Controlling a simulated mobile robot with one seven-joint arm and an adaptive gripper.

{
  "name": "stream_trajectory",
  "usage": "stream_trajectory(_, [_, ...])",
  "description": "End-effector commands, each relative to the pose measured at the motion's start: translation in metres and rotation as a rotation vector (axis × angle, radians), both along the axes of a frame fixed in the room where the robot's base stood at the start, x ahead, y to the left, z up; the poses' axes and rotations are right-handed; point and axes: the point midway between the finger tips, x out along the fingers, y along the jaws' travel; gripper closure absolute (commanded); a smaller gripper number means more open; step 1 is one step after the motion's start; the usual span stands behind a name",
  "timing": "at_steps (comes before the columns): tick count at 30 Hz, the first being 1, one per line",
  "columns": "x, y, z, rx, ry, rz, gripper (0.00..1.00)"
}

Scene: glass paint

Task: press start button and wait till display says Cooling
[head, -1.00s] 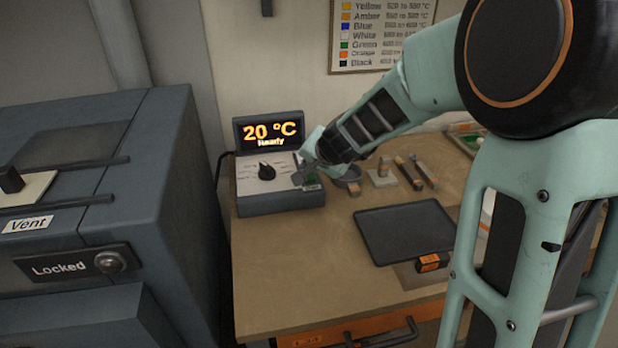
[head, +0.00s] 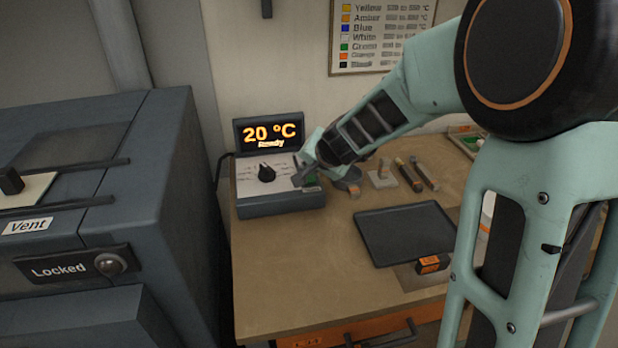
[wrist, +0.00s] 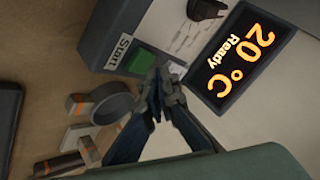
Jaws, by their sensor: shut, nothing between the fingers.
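The controller box (head: 280,203) stands on the table with a black dial (head: 266,172) on its sloped face. Its display (head: 269,132) reads "20 °C Ready" in orange, and the same display shows in the wrist view (wrist: 240,55). The green start button (wrist: 143,62) sits beside a "Start" label (wrist: 118,50) in the wrist view; in the head view only a bit of green (head: 311,181) shows past my gripper. My gripper (head: 299,180) is shut and empty. Its fingertips in the wrist view (wrist: 160,78) are close beside the button; whether they touch it I cannot tell.
A grey furnace (head: 150,200) with "Vent" and "Locked" labels stands at the left. A dark tray (head: 405,232), a small orange-labelled block (head: 432,263), a round bowl (head: 349,180) and several small sticks lie on the table (head: 290,270). A colour chart (head: 380,35) hangs on the wall.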

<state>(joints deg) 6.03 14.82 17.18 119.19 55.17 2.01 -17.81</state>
Motion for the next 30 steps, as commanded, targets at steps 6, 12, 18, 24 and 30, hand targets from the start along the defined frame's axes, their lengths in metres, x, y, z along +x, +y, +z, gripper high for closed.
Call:
stream_trajectory(6, [0.0,0.0,-0.005,0.0,0.0,0.0,1.0])
stream_trajectory(12, [0.0,0.0,-0.009,-0.001,0.0,0.001,1.0])
stream_trajectory(18, [0.0,0.0,-0.008,0.0,0.0,0.0,1.0])
stream_trajectory(24, [0.0,0.0,-0.009,0.0,0.0,0.0,1.0])
stream_trajectory(30, [0.0,0.0,-0.012,0.0,0.0,0.0,1.0])
